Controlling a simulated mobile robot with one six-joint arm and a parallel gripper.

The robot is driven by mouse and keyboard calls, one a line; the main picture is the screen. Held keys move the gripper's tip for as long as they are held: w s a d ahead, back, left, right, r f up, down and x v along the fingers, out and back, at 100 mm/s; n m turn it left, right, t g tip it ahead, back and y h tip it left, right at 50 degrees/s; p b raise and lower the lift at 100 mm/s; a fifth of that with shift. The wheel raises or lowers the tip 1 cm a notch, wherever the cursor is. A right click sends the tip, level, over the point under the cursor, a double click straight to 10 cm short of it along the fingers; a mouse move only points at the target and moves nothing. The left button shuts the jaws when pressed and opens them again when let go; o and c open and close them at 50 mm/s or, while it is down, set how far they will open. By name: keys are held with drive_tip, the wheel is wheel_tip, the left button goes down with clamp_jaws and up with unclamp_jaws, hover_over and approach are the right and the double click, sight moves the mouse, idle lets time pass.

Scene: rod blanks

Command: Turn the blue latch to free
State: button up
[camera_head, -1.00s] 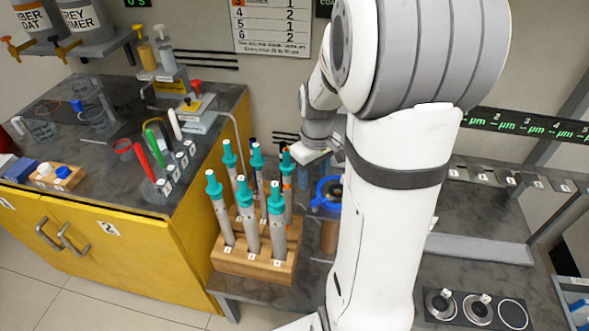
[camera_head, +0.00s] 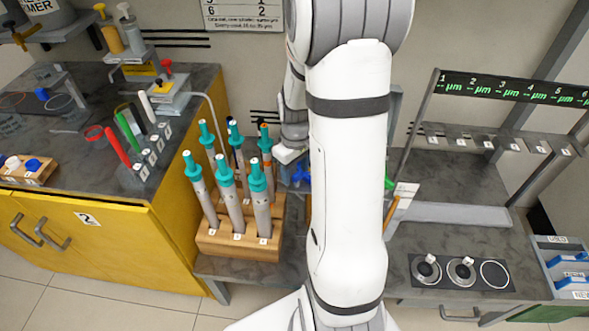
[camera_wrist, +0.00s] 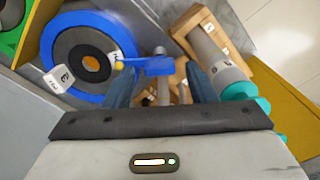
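The blue latch (camera_wrist: 155,65) shows in the wrist view as a short blue bar with a yellow tip at its left end, by the edge of a round blue ring (camera_wrist: 55,42). The ring surrounds a dark disc with an orange-rimmed centre. My gripper (camera_wrist: 161,74) is open, its two fingers apart on either side of the latch's bar; I cannot tell whether they touch it. In the head view a small blue part (camera_head: 302,175) shows beside my arm; my arm hides most of the rest, including the fingertips.
A wooden rack (camera_head: 238,243) with several teal-capped grey tools stands close left of my arm; it also shows in the wrist view (camera_wrist: 192,22). A yellow cabinet (camera_head: 130,245) with a dark top is further left. Two round knobs (camera_head: 445,272) sit at the right.

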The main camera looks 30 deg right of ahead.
drive_tip(key=c, duration=0.9)
drive_tip(key=shift+a, duration=0.15)
drive_tip(key=shift+c, duration=0.3)
drive_tip(key=shift+m, duration=0.4)
drive_tip(key=m, duration=0.3)
drive_tip(key=shift+d+m, duration=0.25)
drive_tip(key=shift+m, duration=0.15)
drive_tip(key=m, duration=0.5)
drive_tip(key=shift+d, duration=0.1)
drive_tip(key=shift+m, duration=0.3)
